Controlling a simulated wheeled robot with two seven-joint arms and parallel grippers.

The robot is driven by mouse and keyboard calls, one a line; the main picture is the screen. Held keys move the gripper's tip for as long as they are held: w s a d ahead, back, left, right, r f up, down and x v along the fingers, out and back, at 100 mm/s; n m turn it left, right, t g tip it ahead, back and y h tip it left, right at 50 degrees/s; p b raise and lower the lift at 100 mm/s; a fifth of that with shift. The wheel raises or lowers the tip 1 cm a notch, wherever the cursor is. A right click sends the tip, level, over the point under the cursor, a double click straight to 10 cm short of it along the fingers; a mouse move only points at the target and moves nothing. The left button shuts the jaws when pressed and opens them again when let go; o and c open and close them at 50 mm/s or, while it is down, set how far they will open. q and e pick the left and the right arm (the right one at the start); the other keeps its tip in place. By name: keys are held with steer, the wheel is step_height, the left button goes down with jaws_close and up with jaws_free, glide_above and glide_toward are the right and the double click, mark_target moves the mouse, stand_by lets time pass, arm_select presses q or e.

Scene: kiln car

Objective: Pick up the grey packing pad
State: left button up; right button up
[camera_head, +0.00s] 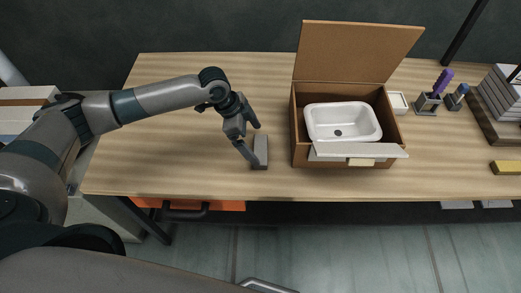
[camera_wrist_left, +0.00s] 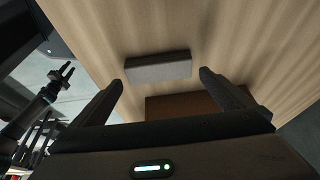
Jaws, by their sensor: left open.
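The grey packing pad (camera_head: 261,150) is a small grey block lying on the wooden table, just left of the cardboard box. It also shows in the left wrist view (camera_wrist_left: 158,68), beyond and between my fingers. My left gripper (camera_head: 254,146) is open and empty. Its fingers reach down beside the pad's left side in the head view. In the left wrist view my left gripper (camera_wrist_left: 161,79) has its fingertips spread wider than the pad, with no visible contact. A dark gripper at the left of that view, apparently my right one (camera_wrist_left: 66,71), is too small to judge.
An open cardboard box (camera_head: 300,150) holding a white basin (camera_head: 342,122) stands close right of the pad. A pale strip (camera_head: 375,150) lies across its front. A small white dish (camera_head: 398,103), a tool holder (camera_head: 428,103) and a yellow block (camera_head: 506,167) are farther right. The table's left part is clear.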

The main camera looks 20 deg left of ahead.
mark_target(259, 149)
arm_select(q)
steer(key=p+x, duration=0.1)
steer(key=x, duration=0.2)
steer(key=shift+s, duration=0.1)
steer(key=shift+d+f+p, duration=0.15)
steer(key=shift+f+p, duration=0.15)
steer(key=shift+f, duration=0.3)
steer(key=c, duration=0.7)
